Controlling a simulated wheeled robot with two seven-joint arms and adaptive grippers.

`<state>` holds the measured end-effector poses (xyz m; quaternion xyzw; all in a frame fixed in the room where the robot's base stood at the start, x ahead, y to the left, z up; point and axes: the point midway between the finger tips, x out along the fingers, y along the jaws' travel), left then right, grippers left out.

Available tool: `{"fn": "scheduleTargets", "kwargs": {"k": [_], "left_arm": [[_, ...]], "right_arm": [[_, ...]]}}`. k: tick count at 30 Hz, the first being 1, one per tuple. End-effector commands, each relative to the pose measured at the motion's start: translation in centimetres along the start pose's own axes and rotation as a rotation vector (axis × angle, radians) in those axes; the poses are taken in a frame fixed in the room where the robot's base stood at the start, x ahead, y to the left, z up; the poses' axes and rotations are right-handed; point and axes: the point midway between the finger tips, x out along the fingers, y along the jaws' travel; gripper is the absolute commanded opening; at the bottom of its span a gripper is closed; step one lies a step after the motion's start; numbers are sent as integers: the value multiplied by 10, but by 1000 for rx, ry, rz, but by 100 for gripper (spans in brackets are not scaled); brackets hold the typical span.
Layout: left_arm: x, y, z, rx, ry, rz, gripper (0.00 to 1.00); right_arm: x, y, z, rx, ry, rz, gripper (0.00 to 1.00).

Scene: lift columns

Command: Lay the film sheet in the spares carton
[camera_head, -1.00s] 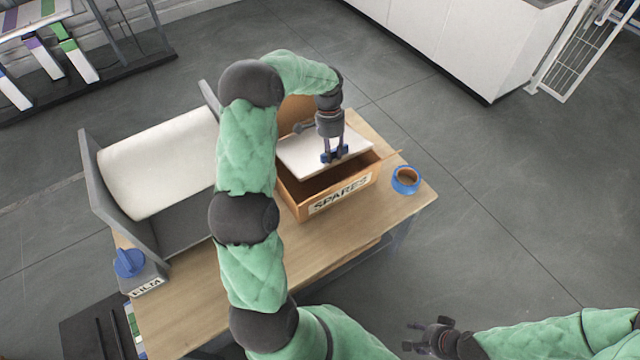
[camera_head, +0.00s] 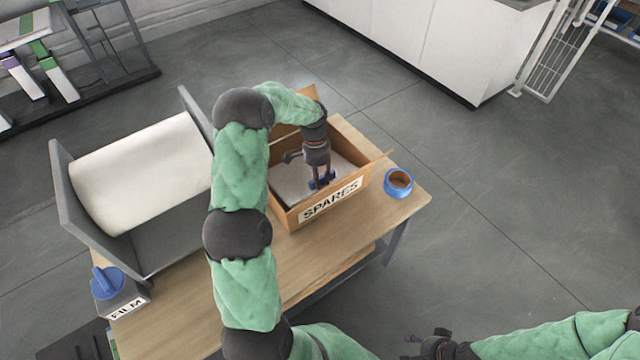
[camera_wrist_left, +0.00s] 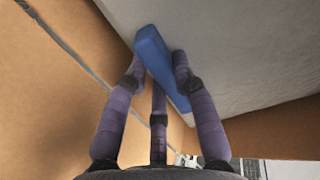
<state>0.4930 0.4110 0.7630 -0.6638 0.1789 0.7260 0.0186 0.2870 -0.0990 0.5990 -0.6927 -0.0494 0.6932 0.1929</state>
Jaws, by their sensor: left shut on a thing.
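The spares carton (camera_head: 352,201) is an open brown box with a SPARES label, standing on the wooden table. The white film sheet (camera_head: 287,182) lies inside its walls, low in the carton; whether it rests on the floor of the box I cannot tell. My left gripper (camera_head: 321,182) reaches down into the carton and is shut on the blue strip at the sheet's edge. The left wrist view shows the fingers around the blue strip (camera_wrist_left: 160,65), with the pale sheet (camera_wrist_left: 240,50) beyond. My right gripper (camera_head: 428,345) is at the bottom edge, small and apart from the table.
A blue tape roll (camera_head: 398,183) sits right of the carton. A large white film roll (camera_head: 140,172) in a grey stand is on the left, with a FILM-labelled block and blue knob (camera_head: 108,284) in front. Bare table (camera_head: 300,257) lies before the carton.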

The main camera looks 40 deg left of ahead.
Motion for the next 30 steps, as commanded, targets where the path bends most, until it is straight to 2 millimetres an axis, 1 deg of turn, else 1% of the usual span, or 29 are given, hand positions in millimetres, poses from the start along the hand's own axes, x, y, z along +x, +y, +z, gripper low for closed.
{"fn": "scheduleTargets", "kwargs": {"k": [1,3,11,15,16,18,27,30], "left_arm": [[11,-2,0,0,-2,2,1],[16,-4,-1,0,0,0,1],[16,-4,-1,0,1,-1,1],[19,-5,-1,0,0,0,1],[19,-5,-1,0,0,0,32],[19,-5,-1,0,0,0,50],[18,-4,-1,0,0,0,50],[15,-4,-1,0,1,0,50]], "right_arm": [[6,2,0,0,0,0,52],[8,3,0,0,0,0,52],[6,2,0,0,0,0,52],[7,3,0,0,0,0,52],[7,3,0,0,0,0,52],[7,2,0,0,0,0,52],[7,2,0,0,0,0,52],[6,2,0,0,0,0,52]]}}
